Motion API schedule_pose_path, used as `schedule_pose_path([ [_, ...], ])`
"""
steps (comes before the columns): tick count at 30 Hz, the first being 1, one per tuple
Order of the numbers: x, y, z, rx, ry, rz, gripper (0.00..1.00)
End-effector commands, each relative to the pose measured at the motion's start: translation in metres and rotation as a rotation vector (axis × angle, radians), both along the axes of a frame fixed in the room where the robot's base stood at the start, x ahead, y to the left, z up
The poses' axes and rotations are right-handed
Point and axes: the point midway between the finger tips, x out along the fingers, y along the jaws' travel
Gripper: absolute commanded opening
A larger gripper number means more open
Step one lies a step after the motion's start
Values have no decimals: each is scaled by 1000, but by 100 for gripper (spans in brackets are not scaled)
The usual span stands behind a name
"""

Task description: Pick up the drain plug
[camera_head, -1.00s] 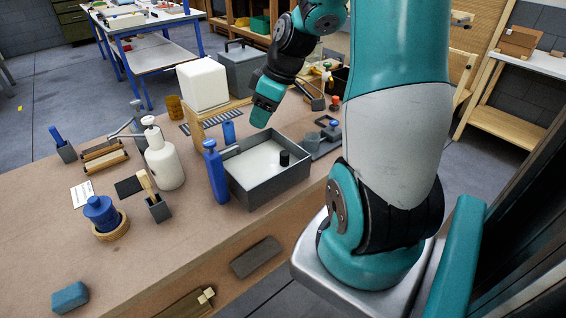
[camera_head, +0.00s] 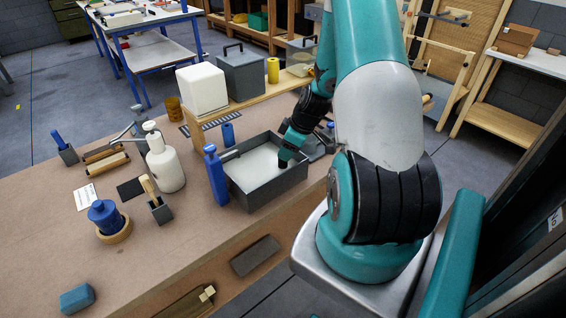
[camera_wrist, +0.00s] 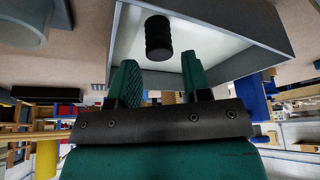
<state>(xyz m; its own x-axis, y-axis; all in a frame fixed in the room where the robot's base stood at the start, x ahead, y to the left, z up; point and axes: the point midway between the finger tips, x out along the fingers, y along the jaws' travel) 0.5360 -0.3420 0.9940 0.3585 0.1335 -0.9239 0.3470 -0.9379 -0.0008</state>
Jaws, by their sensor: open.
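The drain plug is the small black ribbed cylinder (camera_wrist: 158,38) in the wrist view, standing in the grey tray (camera_wrist: 235,18) with a pale floor. In the head view the tray (camera_head: 250,190) sits on the bench, and the plug is mostly hidden behind my gripper (camera_head: 287,155) at the tray's right side. In the wrist view my gripper (camera_wrist: 158,78) is open, its two green fingers spread apart. The plug appears just beyond the fingertips, roughly centred between them. Nothing is held.
A blue bottle (camera_head: 215,175) stands close against the tray's left side. A white pump bottle (camera_head: 162,165) is further left. A wooden shelf (camera_head: 245,105) with a white block (camera_head: 202,88) and a grey box (camera_head: 240,72) stands behind.

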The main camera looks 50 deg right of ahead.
Motion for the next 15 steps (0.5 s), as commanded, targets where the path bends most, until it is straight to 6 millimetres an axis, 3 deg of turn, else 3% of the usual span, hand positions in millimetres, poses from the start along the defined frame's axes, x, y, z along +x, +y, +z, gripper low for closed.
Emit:
schedule_pose_path([
  [7,7,3,-13,2,2,1,44],
  [15,20,7,-44,1,2,1,44],
])
